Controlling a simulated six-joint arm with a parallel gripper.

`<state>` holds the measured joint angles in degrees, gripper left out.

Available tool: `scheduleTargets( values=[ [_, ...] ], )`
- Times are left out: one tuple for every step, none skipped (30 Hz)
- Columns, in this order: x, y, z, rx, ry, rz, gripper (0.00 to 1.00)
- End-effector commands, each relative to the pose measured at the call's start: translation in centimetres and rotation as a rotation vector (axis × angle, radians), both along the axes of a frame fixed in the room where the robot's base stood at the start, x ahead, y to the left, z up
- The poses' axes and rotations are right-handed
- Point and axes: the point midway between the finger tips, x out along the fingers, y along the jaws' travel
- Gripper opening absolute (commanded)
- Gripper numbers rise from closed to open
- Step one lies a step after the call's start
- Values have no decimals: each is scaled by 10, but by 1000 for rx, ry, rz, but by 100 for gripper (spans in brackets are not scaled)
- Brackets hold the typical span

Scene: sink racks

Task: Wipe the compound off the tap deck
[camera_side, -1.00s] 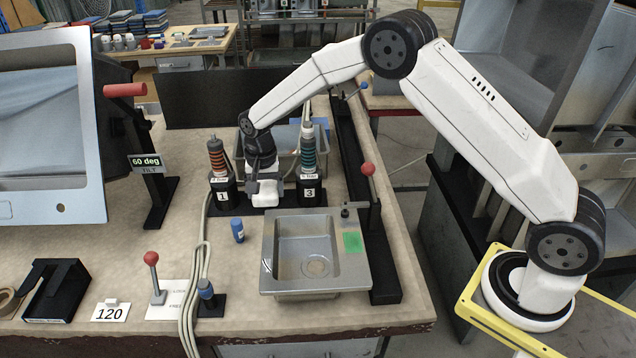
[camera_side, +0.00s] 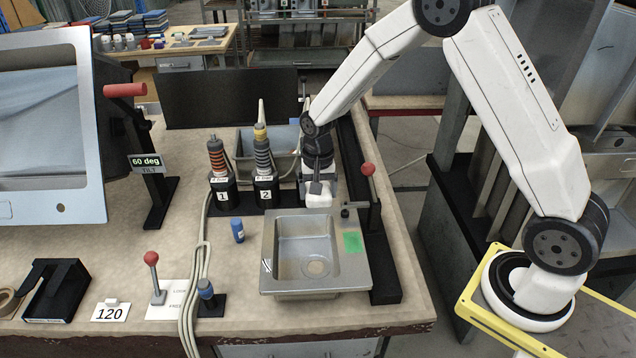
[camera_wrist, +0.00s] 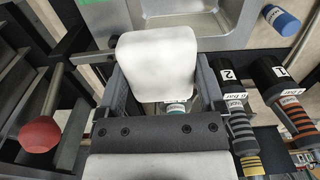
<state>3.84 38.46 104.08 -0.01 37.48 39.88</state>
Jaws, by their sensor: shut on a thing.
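The steel sink (camera_side: 270,285) sits on the bench, with the tap (camera_side: 347,210) at its back right. A flat green patch of compound (camera_side: 353,243) lies on the tap deck, right of the basin. My gripper (camera_side: 319,184) is behind the sink's back edge, left of the tap. It is shut on a white cloth or pad (camera_side: 319,197), which fills the space between the fingers in the wrist view (camera_wrist: 157,65). The pad is apart from the green patch.
Upright tools in holders 1 (camera_side: 217,160) and 2 (camera_side: 263,160) stand left of my gripper; a third is mostly hidden by it. A red-knobbed lever (camera_side: 367,170) stands right of the gripper. A blue cylinder (camera_side: 237,230) is left of the sink.

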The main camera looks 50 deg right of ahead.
Motion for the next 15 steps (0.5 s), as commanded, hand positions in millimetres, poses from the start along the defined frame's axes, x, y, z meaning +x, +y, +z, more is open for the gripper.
scheduleTargets(
  values=[
    [-11, -7, 1, 0, 1, -3, 40],
    [-17, -9, 1, 0, 0, -2, 40],
    [-24, -13, 1, 0, 0, -3, 40],
    [-30, -16, 1, 0, 1, -3, 40],
    [-35, -18, 1, 0, 0, -2, 40],
    [-42, -21, 0, 0, 0, -2, 40],
    [-47, -23, 1, 0, 0, -3, 40],
    [-51, -25, 1, 0, 0, -3, 40],
    [-56, -27, 0, 0, 0, -1, 40],
    [-60, -28, 0, 0, 0, -1, 40],
    [-63, -29, 0, 0, 0, -1, 40],
    [-66, -30, 0, 0, 0, -1, 40],
    [-69, -31, 0, 0, 0, -1, 40],
    [-71, -32, 0, 0, -1, -1, 40],
    [-73, -32, 0, 0, -1, -1, 40]
  ],
)
